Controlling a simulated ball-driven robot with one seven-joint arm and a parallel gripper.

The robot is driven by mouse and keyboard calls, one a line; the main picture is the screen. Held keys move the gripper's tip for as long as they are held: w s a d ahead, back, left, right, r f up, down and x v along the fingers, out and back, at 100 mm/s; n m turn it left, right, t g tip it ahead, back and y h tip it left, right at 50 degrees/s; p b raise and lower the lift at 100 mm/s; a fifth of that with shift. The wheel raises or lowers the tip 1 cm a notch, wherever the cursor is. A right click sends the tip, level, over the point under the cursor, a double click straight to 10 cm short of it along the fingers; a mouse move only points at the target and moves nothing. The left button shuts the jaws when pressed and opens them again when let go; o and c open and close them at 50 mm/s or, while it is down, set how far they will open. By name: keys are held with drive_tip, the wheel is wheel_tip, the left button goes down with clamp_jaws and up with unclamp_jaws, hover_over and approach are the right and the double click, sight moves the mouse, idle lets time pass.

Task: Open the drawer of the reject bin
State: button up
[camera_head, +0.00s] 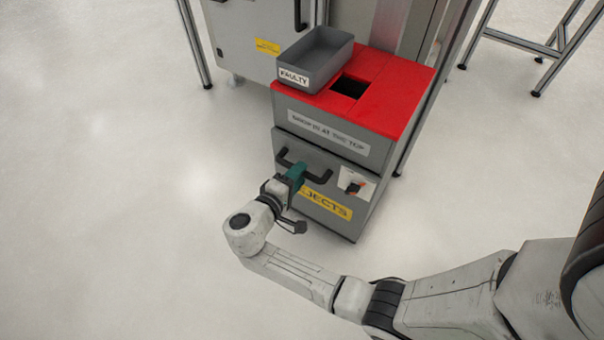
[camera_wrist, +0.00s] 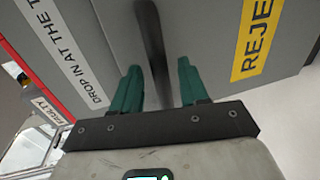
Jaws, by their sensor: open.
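The reject bin (camera_head: 362,122) is a grey cabinet with a red top that has a dark square opening. Its drawer front (camera_head: 335,209) carries a yellow label reading "REJECTS", partly hidden by my arm, and looks closed. A dark bar handle (camera_head: 318,179) runs across the upper part of the drawer front. My gripper (camera_head: 298,172), with green fingers, is at the handle's middle. In the wrist view the open fingers of my gripper (camera_wrist: 160,84) stand on either side of the handle (camera_wrist: 153,45), with gaps showing on both sides.
A grey tray (camera_head: 315,58) labelled "FAULTY" sits on the bin's red top. A larger grey cabinet (camera_head: 243,35) stands behind. A metal frame (camera_head: 510,40) is at the upper right. The pale floor (camera_head: 110,200) left and in front of the bin is clear.

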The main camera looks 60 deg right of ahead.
drive_tip(key=shift+x, duration=1.2)
drive_tip(key=shift+c, duration=0.3)
clamp_jaws()
